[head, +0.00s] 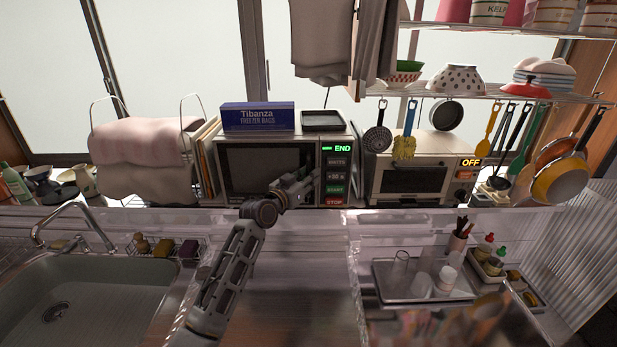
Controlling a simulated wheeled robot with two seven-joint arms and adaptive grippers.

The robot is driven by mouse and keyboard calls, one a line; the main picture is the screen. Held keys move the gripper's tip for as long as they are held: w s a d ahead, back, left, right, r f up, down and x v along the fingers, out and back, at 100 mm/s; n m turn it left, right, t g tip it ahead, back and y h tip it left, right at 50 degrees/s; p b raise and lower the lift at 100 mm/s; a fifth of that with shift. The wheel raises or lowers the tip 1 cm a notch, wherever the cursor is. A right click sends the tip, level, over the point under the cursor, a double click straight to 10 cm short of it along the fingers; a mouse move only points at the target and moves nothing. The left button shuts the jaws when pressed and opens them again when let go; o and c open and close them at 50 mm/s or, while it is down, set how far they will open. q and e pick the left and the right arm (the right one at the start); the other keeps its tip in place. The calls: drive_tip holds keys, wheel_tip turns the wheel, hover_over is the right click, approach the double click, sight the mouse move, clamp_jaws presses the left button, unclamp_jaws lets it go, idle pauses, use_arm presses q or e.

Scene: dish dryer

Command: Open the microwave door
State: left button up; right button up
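The microwave (313,145) stands on the back shelf, with a dark-windowed door (250,165) that looks closed. Its control panel on the right has a green END display and START and STOP buttons. My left gripper (306,182) is in front of the door's lower right part, near the panel edge. The gripper and wrist hide part of the door there. I cannot tell whether it touches the door or how far its fingers are apart. No handle shows clearly. My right gripper is not in view.
A cloth-draped rack (145,150) is left. The counter (300,270) below is clear; the sink (80,300) is lower left.

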use_arm(q)
clamp_jaws()
idle(0.3)
drive_tip(key=shift+s+f, duration=0.1)
